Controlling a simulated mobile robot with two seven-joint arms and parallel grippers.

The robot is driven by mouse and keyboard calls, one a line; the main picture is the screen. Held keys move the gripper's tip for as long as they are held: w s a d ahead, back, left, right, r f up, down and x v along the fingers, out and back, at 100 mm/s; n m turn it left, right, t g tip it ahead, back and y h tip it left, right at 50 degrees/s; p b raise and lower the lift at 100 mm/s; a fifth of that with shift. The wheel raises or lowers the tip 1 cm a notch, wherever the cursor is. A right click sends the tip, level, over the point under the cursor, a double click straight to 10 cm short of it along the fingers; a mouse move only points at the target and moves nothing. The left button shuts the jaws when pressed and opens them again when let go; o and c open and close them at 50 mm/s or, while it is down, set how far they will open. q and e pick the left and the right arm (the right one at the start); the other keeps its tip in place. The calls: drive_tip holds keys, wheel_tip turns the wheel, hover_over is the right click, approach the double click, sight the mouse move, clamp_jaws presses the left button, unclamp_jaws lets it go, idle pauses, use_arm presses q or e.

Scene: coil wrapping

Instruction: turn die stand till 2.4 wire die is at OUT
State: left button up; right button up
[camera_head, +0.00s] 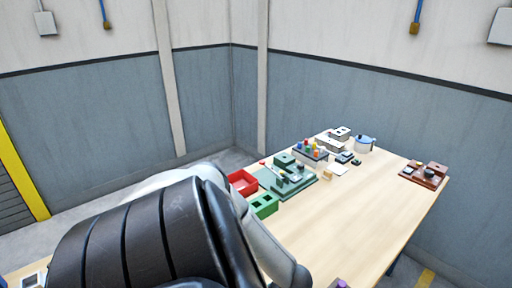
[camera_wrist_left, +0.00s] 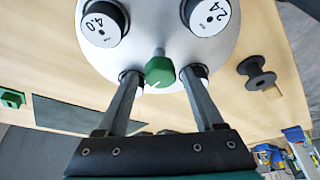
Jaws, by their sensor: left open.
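In the left wrist view the die stand (camera_wrist_left: 160,30) is a pale grey round disc, cut off by the top edge. A black-rimmed die marked 2.4 (camera_wrist_left: 208,14) sits at its right, and one marked 4.0 (camera_wrist_left: 102,22) at its left. A green hexagonal knob (camera_wrist_left: 160,72) is at the disc's near edge. My left gripper (camera_wrist_left: 160,78) is open, with one finger on each side of the knob; I cannot tell whether they touch the disc. No OUT mark is readable. In the head view my arm covers the area, and my right gripper is not in view.
In the head view the wooden table (camera_head: 345,215) holds a red tray (camera_head: 242,182), a green block (camera_head: 264,205), a green board (camera_head: 300,187) and a blue-lidded pot (camera_head: 365,144). The right wrist-view side has a black spool (camera_wrist_left: 257,76); a dark mat (camera_wrist_left: 75,115) lies left.

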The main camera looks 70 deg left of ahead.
use_arm(q)
drive_tip(key=shift+o, duration=0.3)
drive_tip(key=shift+r, duration=0.1)
drive_tip(key=v, duration=1.5)
